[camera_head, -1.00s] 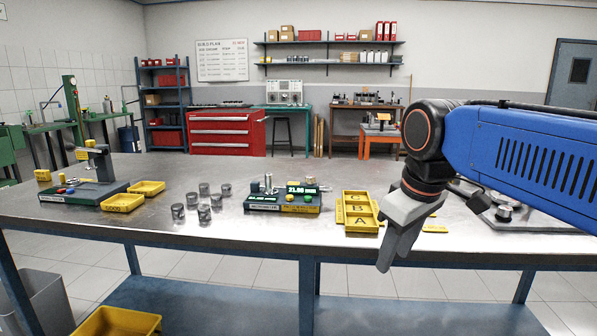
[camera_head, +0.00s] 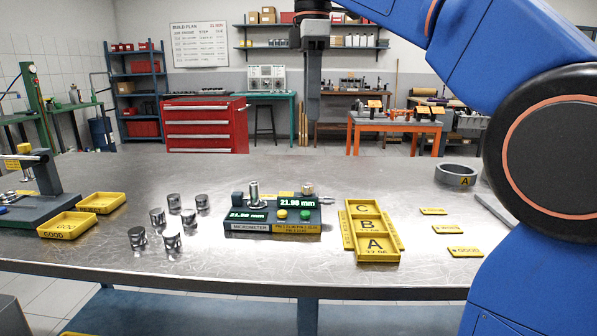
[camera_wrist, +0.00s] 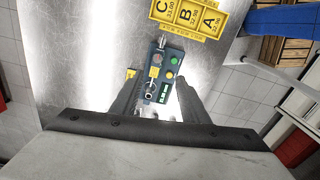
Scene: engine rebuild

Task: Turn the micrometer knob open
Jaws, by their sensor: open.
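An upright metal pin (camera_head: 254,193) stands at the block's left part. Yellow and green buttons are on its front. My gripper (camera_head: 313,116) points down, high above the bench, apart from the micrometer. In the wrist view my open, empty fingers (camera_wrist: 158,82) frame the block from above.
A yellow tray (camera_head: 347,228) lettered A, B, C lies right of the micrometer. Several metal pistons (camera_head: 172,240) stand to its left. Yellow bins (camera_head: 66,224) lie farther left. A grey ring (camera_head: 456,175) and yellow tags (camera_head: 447,230) are at right. Bench in front is clear.

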